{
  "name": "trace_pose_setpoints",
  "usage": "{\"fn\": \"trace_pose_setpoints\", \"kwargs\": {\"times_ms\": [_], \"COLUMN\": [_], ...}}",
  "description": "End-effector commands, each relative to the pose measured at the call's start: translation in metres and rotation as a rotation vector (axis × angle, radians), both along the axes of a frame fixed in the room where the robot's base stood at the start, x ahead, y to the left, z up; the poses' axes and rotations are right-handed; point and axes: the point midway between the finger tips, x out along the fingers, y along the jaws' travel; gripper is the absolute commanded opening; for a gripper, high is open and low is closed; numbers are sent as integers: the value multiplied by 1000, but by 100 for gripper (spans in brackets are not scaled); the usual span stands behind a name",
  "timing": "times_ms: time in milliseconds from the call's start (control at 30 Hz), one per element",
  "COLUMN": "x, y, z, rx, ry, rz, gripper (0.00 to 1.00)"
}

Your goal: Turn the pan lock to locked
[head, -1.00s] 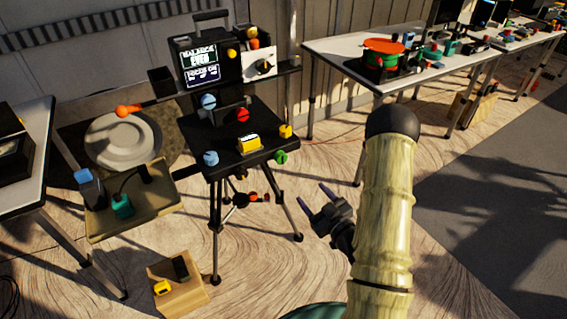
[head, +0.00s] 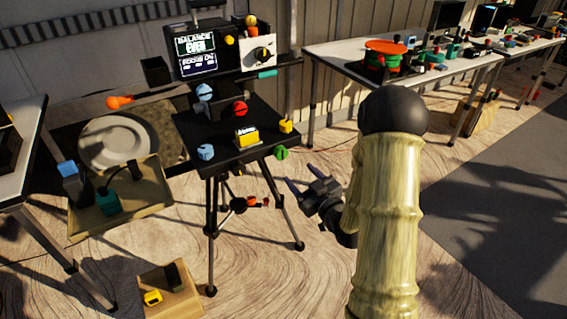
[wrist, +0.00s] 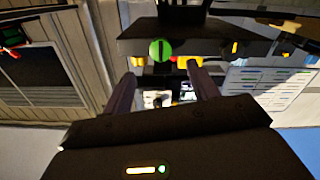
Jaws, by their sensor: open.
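The black cart head (head: 235,135) stands on a tripod left of centre. It carries a green knob (head: 281,153), a red knob (head: 240,108), blue knobs (head: 205,152), a yellow knob (head: 286,126) and a yellow block (head: 247,137). I cannot tell by a label which is the pan lock. The green knob has a dark upright slot in the wrist view (wrist: 161,50). My gripper (head: 301,178) is open and empty, just right of and below the green knob, apart from it. In the wrist view the knob lies beyond and between my fingertips (wrist: 160,80).
A monitor (head: 196,52) and a white panel with a black dial (head: 262,54) sit above the head. Tripod legs (head: 285,215) spread below. A low wooden box (head: 175,292) stands in front. A wooden tray (head: 140,205) is at left, a long table (head: 335,50) behind right.

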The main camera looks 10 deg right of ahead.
Motion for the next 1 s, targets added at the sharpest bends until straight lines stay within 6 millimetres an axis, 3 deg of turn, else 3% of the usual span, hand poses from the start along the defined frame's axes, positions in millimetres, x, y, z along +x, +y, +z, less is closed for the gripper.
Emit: {"fn": "trace_pose_setpoints", "kwargs": {"times_ms": [500, 700, 933, 1000], "x": [85, 97, 98, 98], "y": [28, 32, 32, 32], "z": [2, 1, 1, 1], "rx": [0, 0, 0, 0], "ry": [-2, 0, 0, 0], "rz": [1, 1, 0, 0], "gripper": [59, 59, 59, 47]}}
